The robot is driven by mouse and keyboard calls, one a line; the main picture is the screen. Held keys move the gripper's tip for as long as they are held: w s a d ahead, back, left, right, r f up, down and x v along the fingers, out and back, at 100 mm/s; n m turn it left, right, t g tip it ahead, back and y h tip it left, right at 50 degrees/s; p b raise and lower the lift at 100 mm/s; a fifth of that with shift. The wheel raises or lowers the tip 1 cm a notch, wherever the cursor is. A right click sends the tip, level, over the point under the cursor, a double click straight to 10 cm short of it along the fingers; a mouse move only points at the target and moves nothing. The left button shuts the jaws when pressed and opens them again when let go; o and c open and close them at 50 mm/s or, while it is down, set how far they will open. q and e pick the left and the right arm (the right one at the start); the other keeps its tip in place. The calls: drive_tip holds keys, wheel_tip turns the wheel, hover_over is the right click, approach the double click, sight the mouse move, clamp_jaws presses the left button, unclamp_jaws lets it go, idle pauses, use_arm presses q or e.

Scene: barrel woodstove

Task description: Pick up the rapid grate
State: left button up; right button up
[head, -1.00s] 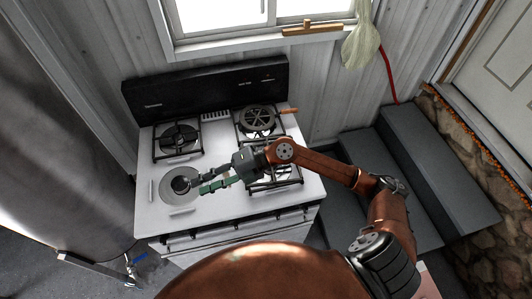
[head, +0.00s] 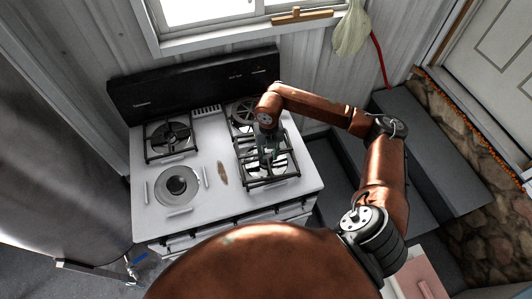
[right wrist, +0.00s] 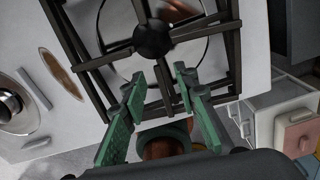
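A black grate (head: 262,172) lies over the front right burner of the white stove. I cannot tell from its look alone whether it is the rapid grate. In the right wrist view the grate (right wrist: 85,45) fills the top middle, with crossing dark bars and a round dark burner centre. My right gripper (head: 268,152) points down over this grate. In the right wrist view its green fingers (right wrist: 160,90) are spread, with bars of the grate showing between and just beyond the tips. Whether they touch the bars is unclear. My left gripper is not in view.
Another grate (head: 169,138) is at back left. A grate (head: 241,113) at back right is partly hidden by my arm. The front left burner (head: 177,185) is bare. A brown oval piece (head: 222,173) lies mid-stovetop. Grey steps (head: 435,165) stand at right.

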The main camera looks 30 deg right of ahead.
drive_tip(key=shift+a+f, duration=0.1)
drive_tip(key=shift+f, duration=1.3)
drive_tip(key=shift+c, duration=0.5)
clamp_jaws()
drive_tip(key=shift+w+r, duration=0.1)
drive_tip(key=shift+r, duration=0.05)
